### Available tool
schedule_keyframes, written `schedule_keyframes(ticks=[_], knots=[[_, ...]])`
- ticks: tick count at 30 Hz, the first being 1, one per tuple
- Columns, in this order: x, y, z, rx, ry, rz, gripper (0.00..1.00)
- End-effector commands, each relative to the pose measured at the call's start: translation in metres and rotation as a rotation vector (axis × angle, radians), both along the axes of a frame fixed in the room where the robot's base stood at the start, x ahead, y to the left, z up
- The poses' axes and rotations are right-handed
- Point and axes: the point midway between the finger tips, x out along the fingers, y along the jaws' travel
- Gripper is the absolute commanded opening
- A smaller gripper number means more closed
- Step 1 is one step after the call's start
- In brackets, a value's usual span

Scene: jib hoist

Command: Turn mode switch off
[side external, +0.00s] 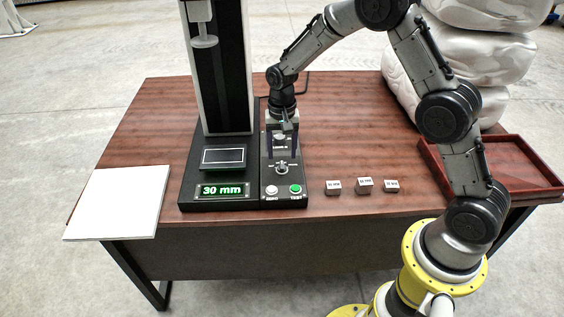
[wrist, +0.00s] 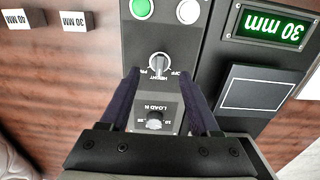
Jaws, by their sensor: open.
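The mode switch (wrist: 158,65) is a small grey knob on the black control panel, with a label arc that includes OFF and HEIGHT. Its exact setting is too small to read surely. In the side view the knob (side external: 281,169) sits just in front of my gripper (side external: 282,155). My gripper is open and points down over the panel. In the wrist view its dark fingertips (wrist: 159,75) lie on either side of the knob, with nothing held between them. Whether they touch it I cannot tell.
A LOAD N dial (wrist: 154,122) lies between my fingers, behind the switch. White (side external: 271,190) and green (side external: 296,189) buttons are in front. The lit display (side external: 222,190) reads 30 mm. The test stand column (side external: 219,80) rises at left. Small labelled blocks (side external: 364,185) sit right.

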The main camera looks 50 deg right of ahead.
Motion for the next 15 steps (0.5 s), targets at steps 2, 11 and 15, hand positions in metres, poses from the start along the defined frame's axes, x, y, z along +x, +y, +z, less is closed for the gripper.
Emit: schedule_keyframes(ticks=[2, 11, 15], knots=[[-0.001, 0.000, -0.016, 0.000, 0.004, 0.000, 0.63], [0.000, 0.000, -0.045, 0.000, 0.001, 0.000, 0.63], [0.000, 0.000, -0.047, 0.000, 0.000, 0.000, 0.63]])
